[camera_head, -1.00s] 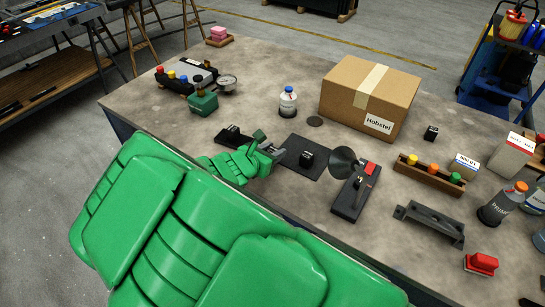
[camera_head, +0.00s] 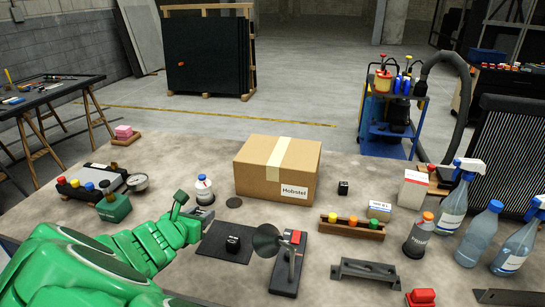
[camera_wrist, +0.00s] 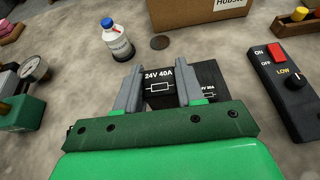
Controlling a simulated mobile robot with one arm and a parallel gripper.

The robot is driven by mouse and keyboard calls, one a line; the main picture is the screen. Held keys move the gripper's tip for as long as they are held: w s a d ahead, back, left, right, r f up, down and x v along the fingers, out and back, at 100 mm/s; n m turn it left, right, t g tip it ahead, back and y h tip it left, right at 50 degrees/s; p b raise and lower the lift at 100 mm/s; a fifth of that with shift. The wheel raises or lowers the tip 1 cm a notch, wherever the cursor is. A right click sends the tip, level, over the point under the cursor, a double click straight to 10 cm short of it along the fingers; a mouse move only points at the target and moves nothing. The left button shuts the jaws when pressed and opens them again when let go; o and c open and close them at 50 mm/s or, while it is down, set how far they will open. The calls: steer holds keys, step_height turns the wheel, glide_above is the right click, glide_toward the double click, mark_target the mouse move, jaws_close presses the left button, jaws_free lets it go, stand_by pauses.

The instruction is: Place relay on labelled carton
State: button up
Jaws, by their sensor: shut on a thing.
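The labelled carton (camera_head: 262,183) is a closed brown box with a "Hobstel" label, standing at the back middle of the bench; its lower front shows at the top of the wrist view (camera_wrist: 180,14). My gripper (camera_wrist: 159,82) is shut on a black relay marked "24V 40A" (camera_wrist: 159,76), held upright between the grey fingers. In the head view my gripper (camera_head: 196,217) is in front of the carton, to its left, and hides the held relay. A second black relay (camera_head: 233,243), its marking partly covered in the wrist view, is on the dark mat (camera_head: 214,246).
A white bottle with blue cap (camera_head: 204,190) stands left of the carton. A black cube (camera_head: 343,187) lies right of it. Bare bench lies before the carton.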

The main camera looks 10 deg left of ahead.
steer(key=w+d+r, duration=0.9)
steer(key=w, duration=0.3)
steer(key=w+d+r, duration=0.8)
steer(key=w+d, duration=0.1)
steer(key=w, duration=0.3)
glide_above(280, 150)
steer(key=s, duration=0.1)
steer(key=shift+n+y, duration=0.3)
steer(key=shift+y, duration=0.1)
steer(key=f, duration=0.8)
steer(key=shift+s+d, duration=0.2)
steer(key=shift+d, duration=0.05)
steer(key=shift+w+a+f, duration=0.25)
steer(key=shift+w+f, duration=0.3)
steer(key=shift+f, duration=0.25)
steer(key=shift+w+f, duration=0.15)
steer(key=shift+f, duration=1.45)
steer(key=shift+f, duration=0.15)
steer(key=o, duration=1)
